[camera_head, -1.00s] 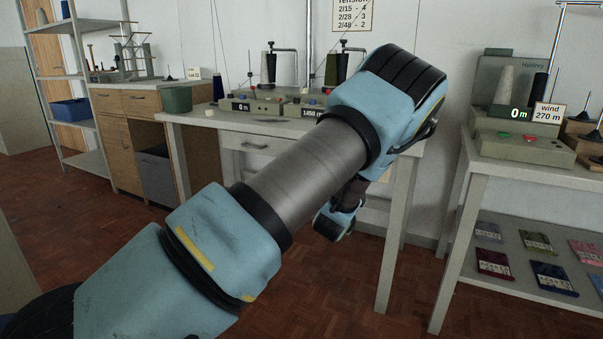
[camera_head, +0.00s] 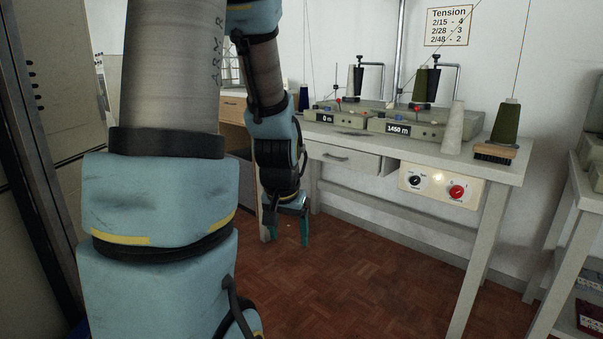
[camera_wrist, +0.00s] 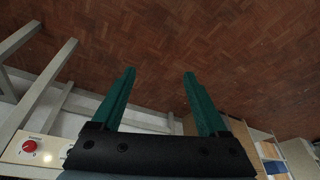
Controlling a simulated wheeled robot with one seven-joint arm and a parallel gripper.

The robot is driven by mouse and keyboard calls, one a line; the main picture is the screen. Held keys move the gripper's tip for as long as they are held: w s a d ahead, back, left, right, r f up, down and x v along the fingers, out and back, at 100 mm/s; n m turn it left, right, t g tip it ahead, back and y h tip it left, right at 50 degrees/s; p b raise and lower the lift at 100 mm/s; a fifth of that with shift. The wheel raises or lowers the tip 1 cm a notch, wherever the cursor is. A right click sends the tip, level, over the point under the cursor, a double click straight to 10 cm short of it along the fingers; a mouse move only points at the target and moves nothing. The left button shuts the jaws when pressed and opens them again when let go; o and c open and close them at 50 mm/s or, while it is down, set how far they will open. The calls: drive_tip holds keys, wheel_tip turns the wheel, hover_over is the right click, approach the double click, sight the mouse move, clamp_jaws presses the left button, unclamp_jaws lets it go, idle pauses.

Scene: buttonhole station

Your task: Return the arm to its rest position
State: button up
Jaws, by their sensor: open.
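My gripper (camera_head: 288,228) hangs low, fingers pointing down, in front of the left end of the winding table (camera_head: 448,163) and above the wooden floor. My arm fills the left of the head view, bent, with the forearm hanging down.
The table carries two winding units (camera_head: 405,122), a white cone (camera_head: 453,128), a dark green cone (camera_head: 506,122) and a brush (camera_head: 495,152). The open floor (camera_head: 350,285) is clear.

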drive_tip(key=s+a+r+n+g+p, duration=0.1)
drive_tip(key=s+a+r+n+g, duration=0.2)
drive_tip(key=s, duration=0.5)
wheel_tip(320, 180, up, 21)
drive_tip(key=t+p, duration=0.1)
drive_tip(key=p, duration=2.1)
drive_tip(key=shift+w+a+m, duration=0.25)
drive_tip(key=shift+a+m, duration=0.15)
